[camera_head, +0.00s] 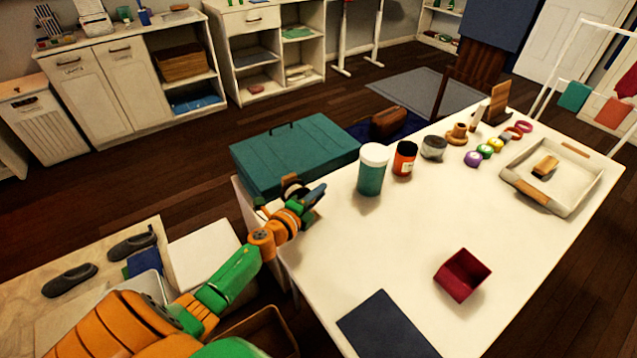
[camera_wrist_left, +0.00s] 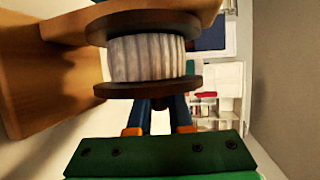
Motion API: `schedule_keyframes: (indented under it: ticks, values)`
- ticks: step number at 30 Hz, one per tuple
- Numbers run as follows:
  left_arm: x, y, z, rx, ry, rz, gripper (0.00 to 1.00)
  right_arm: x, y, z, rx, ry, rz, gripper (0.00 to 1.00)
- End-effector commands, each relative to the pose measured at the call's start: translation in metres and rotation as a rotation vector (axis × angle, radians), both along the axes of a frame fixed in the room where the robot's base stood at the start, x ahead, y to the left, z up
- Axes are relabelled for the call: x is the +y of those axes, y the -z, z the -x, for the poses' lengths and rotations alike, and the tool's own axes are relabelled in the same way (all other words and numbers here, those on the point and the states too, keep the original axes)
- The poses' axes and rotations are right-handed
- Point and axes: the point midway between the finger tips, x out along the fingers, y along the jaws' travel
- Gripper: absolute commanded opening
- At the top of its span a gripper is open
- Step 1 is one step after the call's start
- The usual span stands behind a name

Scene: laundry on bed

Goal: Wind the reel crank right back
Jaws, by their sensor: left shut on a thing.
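The reel (camera_wrist_left: 147,58) fills the upper part of the left wrist view. It has dark brown flanges and a grey-white wound spool in a wooden frame (camera_wrist_left: 45,75). In the head view, part of the reel (camera_head: 291,186) shows at the table's left edge, partly behind my left gripper (camera_head: 314,195). In the left wrist view, the blue fingers of my left gripper (camera_wrist_left: 159,106) reach up behind the lower flange. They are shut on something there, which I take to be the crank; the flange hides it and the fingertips. My right gripper is not in view.
On the white table (camera_head: 400,240) a teal jar (camera_head: 371,172) and an orange jar (camera_head: 404,160) stand right of my left gripper. A red open box (camera_head: 462,275) and a dark mat (camera_head: 386,326) lie nearer. A teal case (camera_head: 295,155) is behind the gripper. The table's middle is clear.

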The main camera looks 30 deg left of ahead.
Motion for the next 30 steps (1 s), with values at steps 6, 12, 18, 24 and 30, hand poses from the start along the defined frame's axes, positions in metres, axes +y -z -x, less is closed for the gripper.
schedule_keyframes:
  ticks: [6,12,18,24,30]
  values:
    - [0.0,0.002,0.0,0.0,-0.001,0.001,0.0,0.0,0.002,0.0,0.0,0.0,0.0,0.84]
    - [0.0,0.002,0.0,0.0,-0.001,0.001,0.48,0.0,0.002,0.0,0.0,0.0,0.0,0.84]
    - [0.0,0.001,0.0,-0.001,-0.001,0.001,0.48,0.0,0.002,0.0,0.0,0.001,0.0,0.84]
    - [0.0,-0.004,0.022,0.002,0.0,0.001,0.48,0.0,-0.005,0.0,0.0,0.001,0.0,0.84]
    - [0.0,-0.008,0.054,0.002,-0.001,0.002,0.48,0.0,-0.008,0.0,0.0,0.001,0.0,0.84]
